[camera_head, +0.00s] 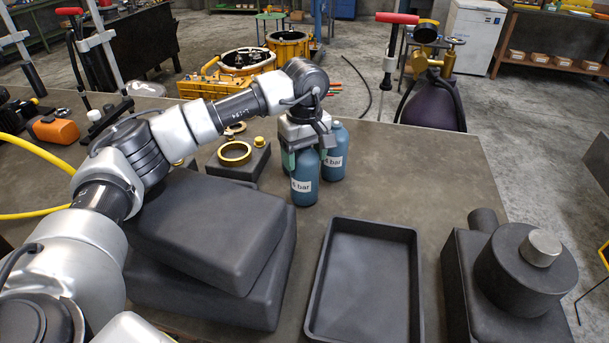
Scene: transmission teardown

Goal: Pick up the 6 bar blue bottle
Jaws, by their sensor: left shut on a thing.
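Two or more blue bottles stand close together near the far edge of the table. The front bottle (305,183) has a white label reading "bar", its number partly cut off. A second blue bottle (336,155) stands behind it to the right, also with a white label. My left gripper (306,150) points down over the bottles from above, its fingers around the top of the front bottle, shut on it. The bottle's neck is hidden by the gripper. The bottle looks upright; I cannot tell whether it touches the table. My right gripper is not in view.
An empty black tray (314,318) lies on the table (400,180) in front of the bottles. Stacked dark cases (205,225) lie left, under my arm. A brass ring (234,153) on a dark block is left of the bottles. A dark cylindrical part (520,270) stands right.

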